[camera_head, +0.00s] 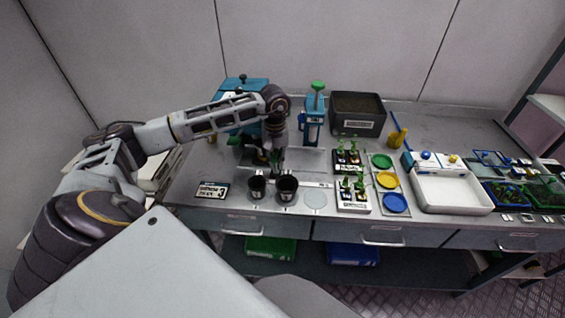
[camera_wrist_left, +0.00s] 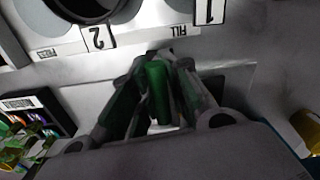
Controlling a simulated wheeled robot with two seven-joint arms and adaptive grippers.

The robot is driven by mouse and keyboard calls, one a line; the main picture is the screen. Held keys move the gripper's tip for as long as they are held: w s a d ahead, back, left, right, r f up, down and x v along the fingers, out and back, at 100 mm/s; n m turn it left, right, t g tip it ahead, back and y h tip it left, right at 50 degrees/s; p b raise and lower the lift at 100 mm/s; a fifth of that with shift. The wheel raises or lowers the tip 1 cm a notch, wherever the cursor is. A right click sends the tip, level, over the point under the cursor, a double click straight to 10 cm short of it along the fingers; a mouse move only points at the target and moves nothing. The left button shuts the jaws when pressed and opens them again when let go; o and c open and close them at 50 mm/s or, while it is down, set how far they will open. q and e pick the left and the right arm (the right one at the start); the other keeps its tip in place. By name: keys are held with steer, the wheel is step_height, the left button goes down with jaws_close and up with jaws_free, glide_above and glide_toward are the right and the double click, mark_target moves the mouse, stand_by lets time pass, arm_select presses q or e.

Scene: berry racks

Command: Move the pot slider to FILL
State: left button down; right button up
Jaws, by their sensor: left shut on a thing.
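My left gripper (camera_head: 270,166) is at the teal machine (camera_head: 246,84), just behind two black pots. In the left wrist view my left gripper (camera_wrist_left: 160,100) is shut on a green handle (camera_wrist_left: 158,88), which looks like the pot slider's. A FILL label (camera_wrist_left: 172,30) lies close to the fingertips, and a PRESS label (camera_wrist_left: 46,53) is further left in that view. The black pots (camera_head: 257,188) and (camera_head: 287,190) stand in front of the gripper; part of one pot (camera_wrist_left: 82,8) shows in the left wrist view. The slider's lower part is hidden by the fingers. My right gripper is out of view.
A teal press with a green knob (camera_head: 317,86) stands right of my left arm. A dark soil bin (camera_head: 357,125), seedling trays (camera_head: 354,205) and coloured discs (camera_head: 395,203) are further right. A small sign (camera_head: 212,191) lies left of the pots.

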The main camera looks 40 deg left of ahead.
arm_select(q)
steer(key=shift+s+a+r+b, duration=0.15)
steer(key=shift+s+a+b, duration=0.15)
steer(key=shift+a, duration=0.45)
steer(key=shift+s+a+r+b, duration=0.1)
steer(key=shift+s+a+b, duration=0.2)
steer(key=shift+a, duration=0.4)
steer(key=shift+a+r, duration=0.1)
steer(key=c, duration=1.8)
jaws_free()
steer(key=shift+o, duration=1.2)
steer(key=shift+s, duration=0.1)
steer(key=shift+o, duration=0.2)
steer(key=shift+s, duration=0.1)
steer(key=shift+f, duration=0.2)
steer(key=shift+r, duration=0.75)
step_height(320, 180, up, 11)
steer(key=shift+f, duration=0.2)
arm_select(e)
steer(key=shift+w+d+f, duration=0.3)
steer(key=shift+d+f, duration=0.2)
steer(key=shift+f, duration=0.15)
arm_select(q)
steer(key=shift+s, duration=0.1)
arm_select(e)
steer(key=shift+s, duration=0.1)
